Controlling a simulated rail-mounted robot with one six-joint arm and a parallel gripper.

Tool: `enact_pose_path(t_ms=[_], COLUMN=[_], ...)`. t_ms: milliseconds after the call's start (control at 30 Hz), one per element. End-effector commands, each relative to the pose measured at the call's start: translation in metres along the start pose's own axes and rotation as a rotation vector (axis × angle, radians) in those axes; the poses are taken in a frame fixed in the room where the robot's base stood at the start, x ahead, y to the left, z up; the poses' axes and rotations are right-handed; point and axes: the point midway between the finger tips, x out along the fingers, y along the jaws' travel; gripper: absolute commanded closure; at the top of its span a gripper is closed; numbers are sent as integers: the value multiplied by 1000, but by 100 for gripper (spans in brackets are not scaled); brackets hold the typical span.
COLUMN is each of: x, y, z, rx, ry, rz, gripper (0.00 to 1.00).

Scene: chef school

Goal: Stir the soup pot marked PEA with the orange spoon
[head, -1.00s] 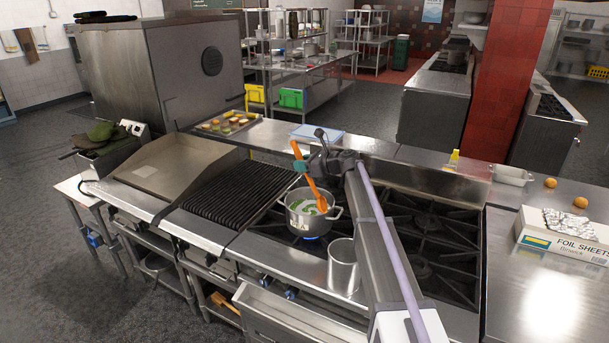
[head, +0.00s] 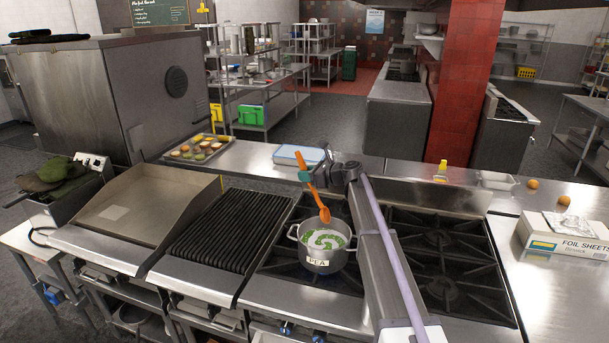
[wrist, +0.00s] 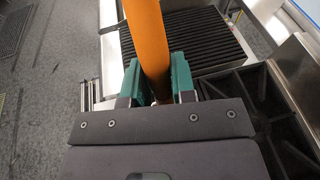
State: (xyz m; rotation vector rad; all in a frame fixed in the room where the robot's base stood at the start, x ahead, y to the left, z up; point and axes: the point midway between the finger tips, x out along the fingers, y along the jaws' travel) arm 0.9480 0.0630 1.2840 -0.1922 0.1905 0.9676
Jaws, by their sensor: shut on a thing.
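The steel pot (head: 318,262) stands on the left burners of the stove, its PEA label facing the front. It holds green soup (head: 312,240) with a pale swirl. My gripper (head: 304,176) is behind and above the pot, shut on the handle of the orange spoon (head: 313,190). The spoon slants down to the right, its whole bowl showing at the pot's far rim, apparently clear of the soup. In the wrist view the teal fingers of my gripper (wrist: 156,84) clamp the orange handle (wrist: 148,35); the bowl and pot are hidden there.
A black ribbed grill (head: 228,232) and a flat griddle (head: 130,205) lie left of the pot. Empty burners (head: 445,235) are on the right. A foil box (head: 565,240) sits far right.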

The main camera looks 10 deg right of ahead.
Motion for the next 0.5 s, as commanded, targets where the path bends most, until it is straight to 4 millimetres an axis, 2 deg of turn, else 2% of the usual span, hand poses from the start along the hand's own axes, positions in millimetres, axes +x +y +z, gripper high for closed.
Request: enact_pose_path(t_ms=[267, 500], x=[11, 38], y=[2, 8], z=[-4, -11], rx=[0, 0], ry=[0, 0], rz=[1, 2], gripper=[99, 99])
